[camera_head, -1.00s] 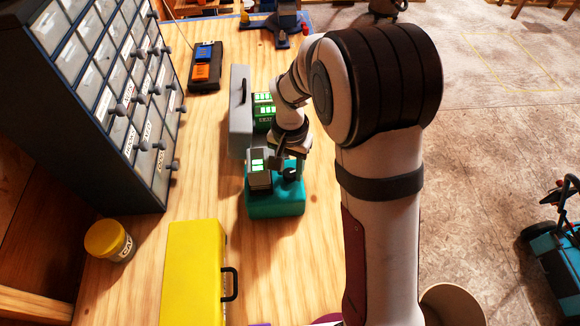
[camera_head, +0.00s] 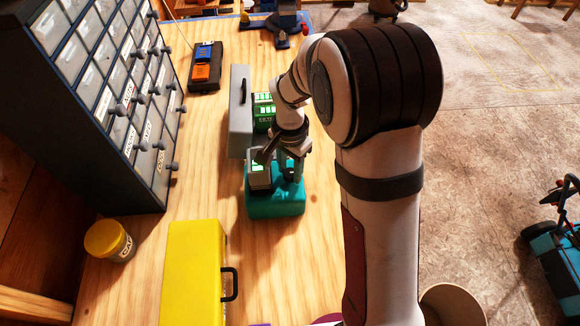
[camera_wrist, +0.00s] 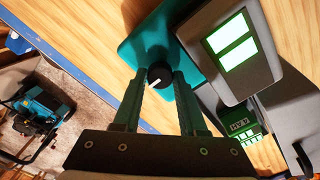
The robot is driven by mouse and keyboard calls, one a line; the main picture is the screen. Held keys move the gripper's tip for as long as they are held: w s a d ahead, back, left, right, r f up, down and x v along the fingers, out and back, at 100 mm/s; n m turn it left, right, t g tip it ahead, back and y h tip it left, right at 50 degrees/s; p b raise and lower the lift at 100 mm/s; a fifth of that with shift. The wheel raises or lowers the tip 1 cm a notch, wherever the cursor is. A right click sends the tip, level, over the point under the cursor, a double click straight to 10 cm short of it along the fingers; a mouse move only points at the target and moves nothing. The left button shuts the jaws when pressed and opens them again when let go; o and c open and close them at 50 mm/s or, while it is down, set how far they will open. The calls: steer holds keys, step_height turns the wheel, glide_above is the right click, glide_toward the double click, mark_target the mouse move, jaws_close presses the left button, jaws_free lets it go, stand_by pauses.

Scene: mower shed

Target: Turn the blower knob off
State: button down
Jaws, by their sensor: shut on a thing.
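The blower is a teal block (camera_head: 275,207) on the wooden bench, with a grey unit showing lit green panels (camera_head: 258,172) on its left. In the wrist view the teal body (camera_wrist: 133,52) carries a round black knob (camera_wrist: 159,75) with a white mark, which slants toward the lower left. My gripper (camera_wrist: 160,78) is shut on the knob, one finger on each side of it. In the head view my gripper (camera_head: 290,174) stands over the right part of the teal block and hides the knob.
A grey case (camera_head: 240,112) and a green device (camera_head: 264,112) stand just behind the blower. A yellow box (camera_head: 193,270) lies nearer, with a yellow-lidded jar (camera_head: 108,240) to its left. A drawer cabinet (camera_head: 120,100) borders the left. Bare bench lies right of the blower.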

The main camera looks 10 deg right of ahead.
mark_target(290, 173)
steer(key=shift+c, duration=2.2)
jaws_free()
step_height(290, 173, up, 16)
steer(key=shift+f, duration=0.1)
steer(key=s+d+f+n+y, duration=0.1)
steer(key=s+f, duration=0.1)
steer(key=s, duration=1)
steer(key=s+d+f+n, duration=0.1)
steer(key=s+n, duration=0.1)
steer(key=s, duration=1.1)
steer(key=shift+f+n+y, duration=0.3)
steer(key=shift+f+y, duration=0.05)
steer(key=shift+y, duration=0.05)
